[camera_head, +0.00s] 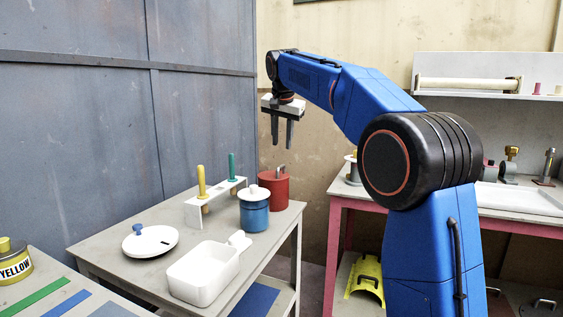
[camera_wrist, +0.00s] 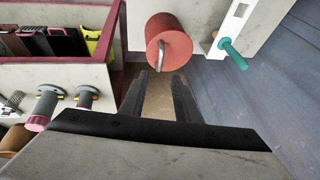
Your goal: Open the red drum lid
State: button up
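The red drum (camera_head: 273,189) stands upright at the far right corner of the grey table. Its lid (camera_head: 274,174) is on top and carries a metal handle (camera_head: 281,170). In the wrist view the red drum (camera_wrist: 169,37) is at the top middle, with the metal handle (camera_wrist: 161,54) on its lid facing me. My gripper (camera_head: 282,146) hangs above the drum with its fingers pointing down, apart from it. In the wrist view the fingers of my gripper (camera_wrist: 161,76) are apart, with nothing between them.
A blue pot (camera_head: 254,215) with a white lid stands close in front of the drum. A white rack (camera_head: 215,203) holds yellow and green handled tools. A white bin (camera_head: 203,273) and white round lid (camera_head: 150,242) are nearer. A red-framed bench (camera_head: 336,193) stands right; a grey wall is left.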

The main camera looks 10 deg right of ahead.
aim_at(281, 167)
jog(key=x, duration=0.9)
jog(key=shift+f, duration=0.3)
jog(key=shift+c, duration=0.3)
grip_shut()
